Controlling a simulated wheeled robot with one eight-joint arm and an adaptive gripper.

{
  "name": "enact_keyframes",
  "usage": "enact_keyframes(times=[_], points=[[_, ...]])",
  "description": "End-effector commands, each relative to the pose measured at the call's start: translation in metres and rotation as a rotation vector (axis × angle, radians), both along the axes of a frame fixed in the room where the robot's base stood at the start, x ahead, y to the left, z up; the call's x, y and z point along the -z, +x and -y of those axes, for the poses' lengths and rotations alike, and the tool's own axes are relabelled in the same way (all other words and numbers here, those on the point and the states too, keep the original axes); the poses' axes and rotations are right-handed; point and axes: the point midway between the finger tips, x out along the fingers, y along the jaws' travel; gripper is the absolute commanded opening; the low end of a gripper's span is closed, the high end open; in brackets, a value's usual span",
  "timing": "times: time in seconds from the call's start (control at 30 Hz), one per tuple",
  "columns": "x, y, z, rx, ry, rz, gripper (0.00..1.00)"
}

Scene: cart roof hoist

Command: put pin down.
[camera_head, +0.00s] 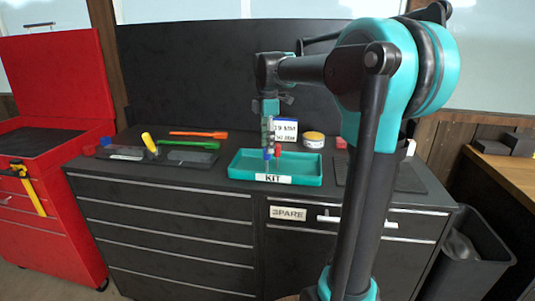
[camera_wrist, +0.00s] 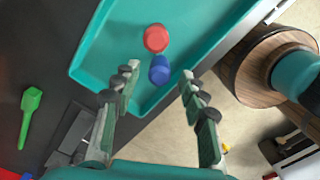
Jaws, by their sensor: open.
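The teal tray labelled KIT (camera_head: 238,171) sits on the dark cabinet top; its floor and walls also show in the wrist view (camera_wrist: 104,44). Two pin-like pieces are at the tray, a red one (camera_wrist: 156,38) and a blue one (camera_wrist: 159,69), seen from above. In the head view the blue piece (camera_head: 266,154) and the red piece (camera_head: 277,150) show just under my gripper (camera_head: 270,142). In the wrist view my gripper (camera_wrist: 159,76) is open, with the blue piece in the gap between the fingertips and the red one beyond. I cannot tell whether a fingertip touches the blue piece.
Left of the tray lie an orange tool (camera_head: 198,134), a green tool (camera_head: 190,145), a yellow-handled tool (camera_head: 149,142) and dark shallow trays. Behind stand a sign (camera_head: 285,130) and a round jar (camera_head: 313,139). A red tool cart (camera_head: 60,225) is left, a dark bin (camera_head: 468,250) right.

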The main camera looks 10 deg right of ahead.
Motion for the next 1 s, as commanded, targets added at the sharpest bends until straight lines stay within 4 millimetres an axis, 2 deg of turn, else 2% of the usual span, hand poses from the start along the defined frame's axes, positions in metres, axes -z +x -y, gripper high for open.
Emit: enact_keyframes(times=[0.03, 0.2, 0.4, 1.0], points=[[-0.011, 0.0, 0.0, 0.0, 0.0, 0.0, 0.43], [-0.043, 0.0, 0.0, 0.0, 0.0, 0.0, 0.43], [-0.066, 0.0, 0.0, 0.0, 0.0, 0.0, 0.43], [-0.07, 0.0, 0.0, 0.0, 0.0, 0.0, 0.43]])
